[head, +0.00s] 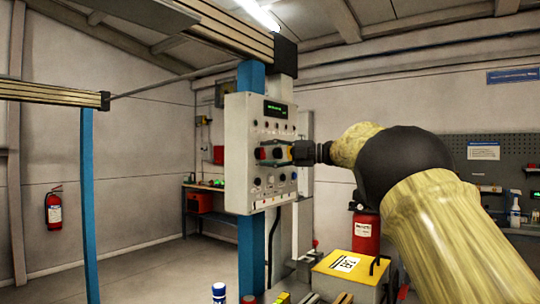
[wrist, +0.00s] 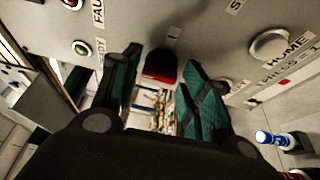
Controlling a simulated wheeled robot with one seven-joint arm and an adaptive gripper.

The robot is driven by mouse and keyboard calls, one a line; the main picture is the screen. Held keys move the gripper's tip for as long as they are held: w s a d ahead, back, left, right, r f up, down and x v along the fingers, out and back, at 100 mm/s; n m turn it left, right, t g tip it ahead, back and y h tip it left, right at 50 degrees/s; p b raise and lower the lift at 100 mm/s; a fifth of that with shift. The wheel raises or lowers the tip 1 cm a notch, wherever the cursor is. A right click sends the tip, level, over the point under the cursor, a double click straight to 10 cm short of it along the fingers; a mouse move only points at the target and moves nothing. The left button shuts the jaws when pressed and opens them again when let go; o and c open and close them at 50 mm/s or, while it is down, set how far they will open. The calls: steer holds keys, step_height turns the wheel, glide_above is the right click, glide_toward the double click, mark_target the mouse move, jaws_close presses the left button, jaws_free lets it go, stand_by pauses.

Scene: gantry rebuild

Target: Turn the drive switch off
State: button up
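A grey control panel (head: 238,150) hangs on a blue post, with several knobs, buttons and a green-lit display on its face. My gripper (head: 290,152) is at the panel's middle row, pointing left at it. In the wrist view, a knob with a red front and dark top (wrist: 160,70) sits between the two fingers, which stand apart with gaps visible beside it. I cannot tell whether either finger touches it. A red knob (head: 260,153) shows left of the gripper in the head view. No label reading drive is legible, and the switch's setting is unclear.
A yellow box (head: 350,267) stands below my arm. A red extinguisher (head: 54,208) hangs on the left wall.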

steer(key=shift+o, duration=0.4)
steer(key=shift+d, duration=0.1)
steer(key=v, duration=1.1)
steer(key=shift+d, duration=0.4)
